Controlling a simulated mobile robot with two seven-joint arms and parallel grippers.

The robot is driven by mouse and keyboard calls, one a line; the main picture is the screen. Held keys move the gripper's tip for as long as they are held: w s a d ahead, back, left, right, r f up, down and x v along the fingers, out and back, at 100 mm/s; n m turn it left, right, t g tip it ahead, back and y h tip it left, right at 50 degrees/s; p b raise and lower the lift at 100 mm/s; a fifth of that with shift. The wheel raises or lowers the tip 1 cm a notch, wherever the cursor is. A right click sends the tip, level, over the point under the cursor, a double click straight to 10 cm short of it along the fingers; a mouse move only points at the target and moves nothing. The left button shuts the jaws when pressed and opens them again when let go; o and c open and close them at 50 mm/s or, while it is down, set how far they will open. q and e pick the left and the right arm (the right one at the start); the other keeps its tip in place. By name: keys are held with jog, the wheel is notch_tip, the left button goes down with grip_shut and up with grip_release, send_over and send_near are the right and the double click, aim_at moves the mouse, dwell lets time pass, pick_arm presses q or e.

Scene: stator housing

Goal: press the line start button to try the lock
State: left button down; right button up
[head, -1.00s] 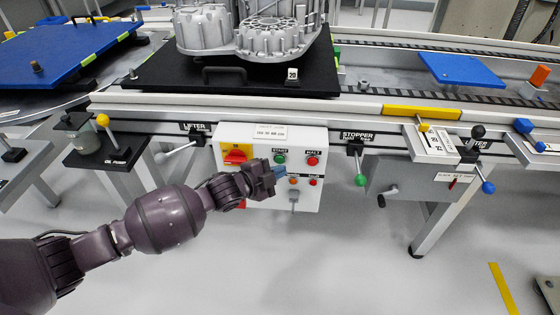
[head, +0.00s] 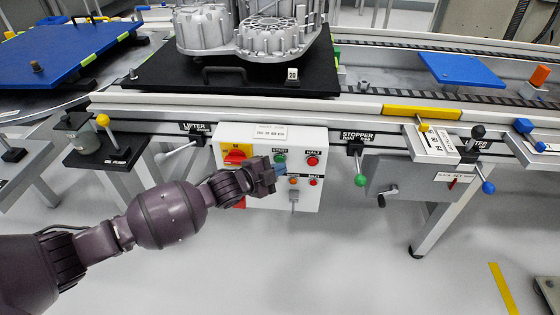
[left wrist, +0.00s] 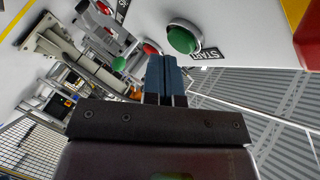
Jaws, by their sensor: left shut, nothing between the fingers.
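The green START button (head: 280,158) is on the white control box (head: 308,198) under the conveyor edge. It also shows large in the left wrist view (left wrist: 183,39), with its START label beside it. My left gripper (head: 280,170) is shut and empty, its blue fingertips just below the button in the head view. In the left wrist view the fingertips (left wrist: 163,58) are close to the button's lower edge; I cannot tell whether they touch it. The red HALT button (head: 312,161) is right of START. My right gripper is not in view.
A red and yellow switch (head: 236,155) is left of START. Small orange and red lights and a toggle (head: 293,196) sit lower on the box. The lifter lever (head: 178,150) and green-knobbed stopper lever (head: 360,180) flank it. A black carrier (head: 150,75) bears the metal housing (head: 270,40).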

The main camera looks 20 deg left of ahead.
pick_arm(q)
jog(key=shift+w+a, duration=0.15)
jog(key=shift+w, duration=0.3)
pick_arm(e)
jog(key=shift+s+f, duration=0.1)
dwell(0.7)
pick_arm(q)
jog(key=shift+s, duration=0.1)
jog(key=shift+s+d+p, duration=0.3)
jog(key=shift+s+p, duration=0.1)
jog(key=shift+s, duration=0.4)
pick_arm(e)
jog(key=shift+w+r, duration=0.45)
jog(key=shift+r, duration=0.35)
